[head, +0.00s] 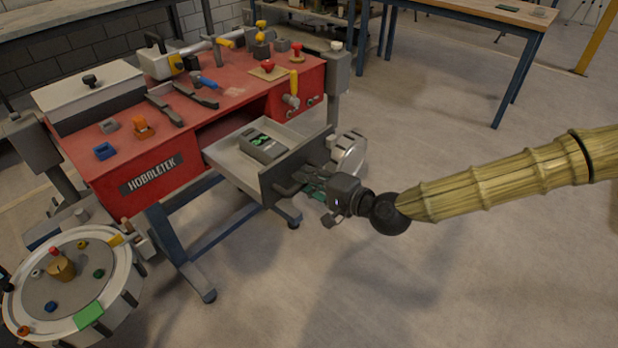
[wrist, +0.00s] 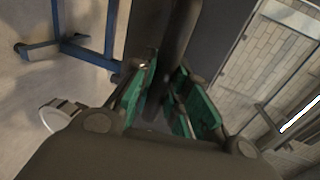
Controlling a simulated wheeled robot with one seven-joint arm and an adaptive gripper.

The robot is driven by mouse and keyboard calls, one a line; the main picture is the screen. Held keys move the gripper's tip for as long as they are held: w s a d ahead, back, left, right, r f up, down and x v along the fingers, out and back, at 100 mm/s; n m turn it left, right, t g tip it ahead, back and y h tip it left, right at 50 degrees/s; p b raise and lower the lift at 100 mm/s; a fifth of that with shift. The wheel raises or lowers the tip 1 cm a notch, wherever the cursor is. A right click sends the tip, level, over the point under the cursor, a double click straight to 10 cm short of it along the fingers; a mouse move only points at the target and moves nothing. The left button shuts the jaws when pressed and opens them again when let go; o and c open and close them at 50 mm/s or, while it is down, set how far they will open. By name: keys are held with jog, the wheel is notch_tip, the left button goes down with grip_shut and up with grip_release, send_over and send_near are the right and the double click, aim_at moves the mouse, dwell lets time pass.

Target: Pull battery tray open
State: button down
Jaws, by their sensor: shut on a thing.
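The battery tray (head: 232,160) is a grey drawer sticking out of the front of the red bench (head: 150,178). A dark battery pack with green markings (head: 263,146) lies in it. The tray's dark front panel (head: 270,185) carries a dark handle (head: 288,187). My gripper (head: 312,184) is at the handle from the right, its fingers shut on it. In the wrist view my gripper's green finger pads (wrist: 162,98) stand on both sides of the dark handle bar (wrist: 180,45). The exact contact is partly hidden by the fingers.
A round table with small coloured parts (head: 88,312) stands at the lower left. A round grey part (head: 350,152) is just behind my gripper. Tools and a white-lidded box (head: 90,82) lie on the bench top. The floor in front and right is clear.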

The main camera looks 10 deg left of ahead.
jog(key=c, duration=1.4)
grip_release()
jog(key=shift+o, duration=0.2)
jog(key=v, duration=1.2)
jog(key=shift+f, duration=0.1)
